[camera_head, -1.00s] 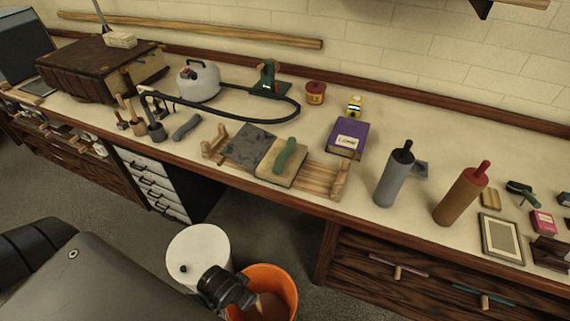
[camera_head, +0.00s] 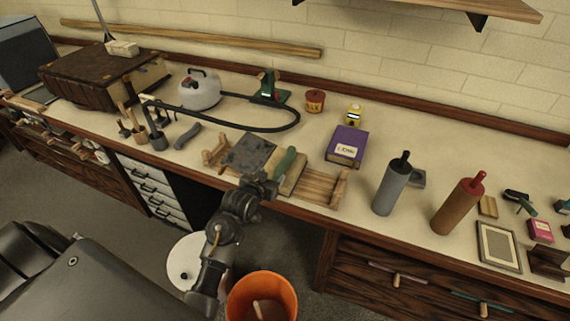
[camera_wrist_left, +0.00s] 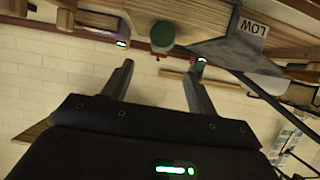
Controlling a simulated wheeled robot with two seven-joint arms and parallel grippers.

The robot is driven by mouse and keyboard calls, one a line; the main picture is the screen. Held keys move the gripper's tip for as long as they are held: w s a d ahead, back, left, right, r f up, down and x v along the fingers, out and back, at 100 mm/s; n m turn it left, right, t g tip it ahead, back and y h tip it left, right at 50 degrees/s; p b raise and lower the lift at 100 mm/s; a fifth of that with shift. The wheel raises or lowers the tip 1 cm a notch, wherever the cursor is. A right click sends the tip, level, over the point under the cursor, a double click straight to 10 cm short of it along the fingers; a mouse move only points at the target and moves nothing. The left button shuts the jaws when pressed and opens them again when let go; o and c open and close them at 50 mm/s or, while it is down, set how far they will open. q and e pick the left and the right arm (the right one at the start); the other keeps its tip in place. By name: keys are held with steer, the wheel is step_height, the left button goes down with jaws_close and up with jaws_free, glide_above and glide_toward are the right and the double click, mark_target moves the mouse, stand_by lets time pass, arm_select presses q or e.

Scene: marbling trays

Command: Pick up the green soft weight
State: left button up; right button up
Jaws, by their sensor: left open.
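In the left wrist view, which looks upside down, a round green end, apparently the weight's (camera_wrist_left: 162,36), shows beyond the finger gap. My left gripper (camera_head: 268,181) is at the rack's front, close to the near end of the weight. Its two fingers stand apart with nothing between them in the left wrist view (camera_wrist_left: 158,74). The gripper hides part of the board. My right gripper is not in view.
A dark grey slab (camera_head: 250,151) lies left of the weight on the rack (camera_head: 322,186). A purple book (camera_head: 346,145) is behind right; a grey bottle-like roller (camera_head: 390,186) stands right. An orange bucket (camera_head: 262,299) and a white bin (camera_head: 184,262) are below on the floor.

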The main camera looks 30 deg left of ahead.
arm_select(q)
glide_toward(284, 161)
steer(key=x, duration=0.3)
steer(key=shift+f+p, duration=0.3)
steer(key=shift+w, duration=0.25)
steer(key=p+x, duration=0.1)
steer(key=x, duration=0.2)
steer(key=shift+w, duration=0.25)
steer(key=shift+w+f, duration=0.25)
steer(key=shift+w, duration=0.35)
steer(key=c, duration=1.1)
jaws_close()
